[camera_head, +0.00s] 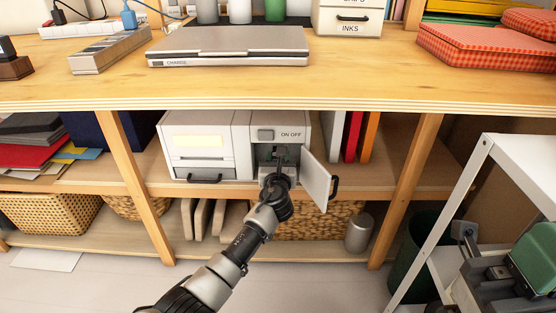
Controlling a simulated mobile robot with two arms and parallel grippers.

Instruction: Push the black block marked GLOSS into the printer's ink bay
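The printer (203,130) stands on the middle shelf, below the worktop. The door (317,180) on its right side hangs open, and the ink bay (265,153) behind it is exposed, under the ON OFF panel. My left gripper (280,165) reaches up from below into the mouth of the bay. Its fingertips are small and dark there, and I cannot tell whether they are open or shut. Dark and greenish shapes show inside the bay, but no GLOSS marking is readable. I cannot tell which shape is the black block. My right gripper is not in view.
The open door, with a black handle (334,187), is close to the right of my wrist. The worktop edge (300,104) overhangs the printer. Upright binders (352,137) stand right of it. A wooden post (418,160) and a white rack (470,165) are further right.

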